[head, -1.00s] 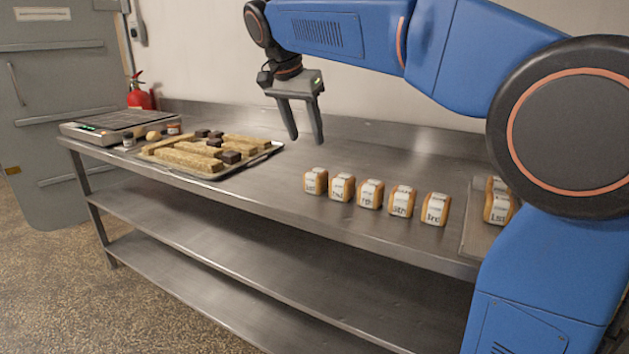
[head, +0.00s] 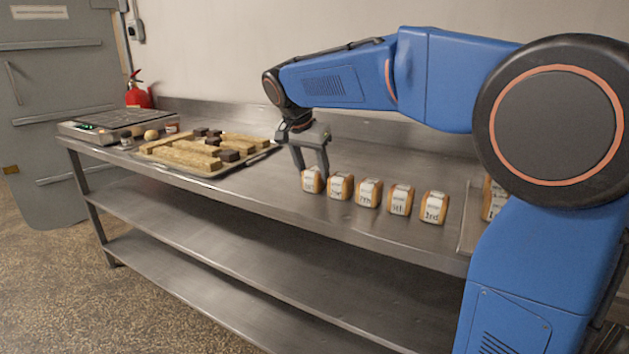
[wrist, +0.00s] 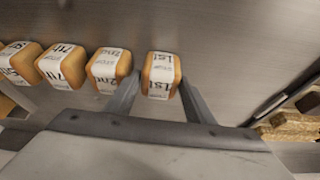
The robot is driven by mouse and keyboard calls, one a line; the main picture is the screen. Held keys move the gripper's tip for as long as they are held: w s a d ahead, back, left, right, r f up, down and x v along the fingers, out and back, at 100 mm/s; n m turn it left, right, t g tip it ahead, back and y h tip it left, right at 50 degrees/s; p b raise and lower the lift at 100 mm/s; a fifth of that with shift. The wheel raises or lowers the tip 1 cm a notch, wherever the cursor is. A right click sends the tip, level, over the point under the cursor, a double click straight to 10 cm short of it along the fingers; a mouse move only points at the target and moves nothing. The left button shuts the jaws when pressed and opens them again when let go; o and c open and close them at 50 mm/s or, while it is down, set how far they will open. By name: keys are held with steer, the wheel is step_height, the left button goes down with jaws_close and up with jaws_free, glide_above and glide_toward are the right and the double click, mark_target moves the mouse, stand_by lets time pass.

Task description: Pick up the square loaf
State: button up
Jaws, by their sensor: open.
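Several small golden loaves with white paper labels stand in a row on the steel table. The leftmost loaf (head: 311,182) is between the fingers of my gripper (head: 312,171), which is open and pointing down. In the wrist view this loaf (wrist: 161,72) has a label that seems to read "1st", with a finger on each side and a gap at least on the right. The loaf beside it (wrist: 108,69) is close to the other finger. Which loaf is the square one I cannot tell for sure.
Other loaves (head: 368,193) continue the row to the right. A further loaf (head: 493,198) on a board is partly hidden by my arm. A tray (head: 262,157) of pastry bars, a scale (head: 82,133) and small jars are at left. The table front is clear.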

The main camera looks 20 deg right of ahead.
steer(key=shift+x, duration=0.85)
steer(key=c, duration=0.7)
steer(key=shift+r, duration=0.1)
